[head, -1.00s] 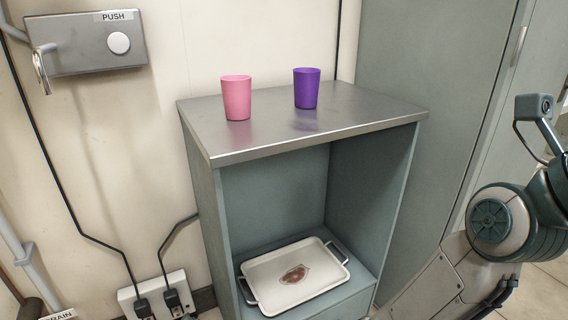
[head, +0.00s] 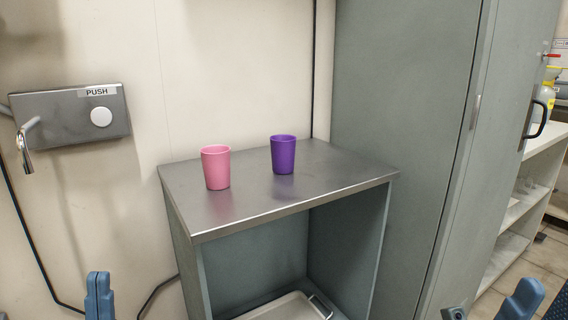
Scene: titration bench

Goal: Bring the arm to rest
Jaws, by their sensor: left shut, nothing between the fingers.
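My left gripper (head: 99,296) shows at the bottom left of the head view as blue fingers close together, pointing up, with nothing between them. It is in front of the wall, left of the steel-topped cabinet, and apart from it. Blue parts of my right arm show at the bottom right corner, cut off by the frame edge.
A pink cup (head: 216,168) and a purple cup (head: 283,154) stand upright on the steel-topped cabinet (head: 250,205). A white tray (head: 285,310) lies inside it. A wall dispenser (head: 70,117) hangs left. A tall grey cabinet (head: 400,130) and shelves (head: 520,205) stand right.

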